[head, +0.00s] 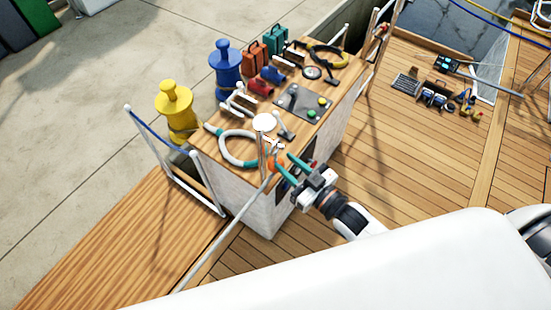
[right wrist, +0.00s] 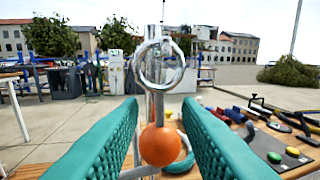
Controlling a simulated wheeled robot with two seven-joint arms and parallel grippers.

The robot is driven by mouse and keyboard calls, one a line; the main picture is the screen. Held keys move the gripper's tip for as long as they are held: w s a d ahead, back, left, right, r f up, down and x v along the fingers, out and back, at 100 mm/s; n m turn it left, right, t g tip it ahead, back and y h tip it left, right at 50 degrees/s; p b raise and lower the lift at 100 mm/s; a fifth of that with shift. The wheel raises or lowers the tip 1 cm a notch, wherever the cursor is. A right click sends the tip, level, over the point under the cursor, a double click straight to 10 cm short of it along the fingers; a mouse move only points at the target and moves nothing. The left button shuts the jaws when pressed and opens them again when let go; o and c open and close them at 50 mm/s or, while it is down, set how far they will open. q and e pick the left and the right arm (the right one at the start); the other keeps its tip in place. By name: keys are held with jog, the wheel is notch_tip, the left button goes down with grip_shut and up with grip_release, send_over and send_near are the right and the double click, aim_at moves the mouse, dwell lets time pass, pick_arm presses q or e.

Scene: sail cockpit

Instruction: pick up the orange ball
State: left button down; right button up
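The orange ball (head: 271,166) shows small in the head view, by a thin metal pole at the near end of the wooden-topped counter. In the right wrist view the ball (right wrist: 160,147) is whole and centred low between the two teal fingers, with a gap on each side. My right gripper (head: 282,157) is open and empty, its fingertips close to the ball. I cannot tell how deep the ball lies between the fingers. My left gripper is not in view.
A metal post with a ring (right wrist: 160,62) stands right behind the ball. The counter top (head: 210,148) holds a teal-and-white ring (head: 235,162), a dark panel (head: 303,103) and several small tools. Yellow (head: 178,108) and blue (head: 226,67) bollards stand beyond it.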

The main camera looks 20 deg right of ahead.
aim_at(276, 153)
jog(key=p+x, duration=0.1)
jog(key=x, duration=0.4)
grip_shut()
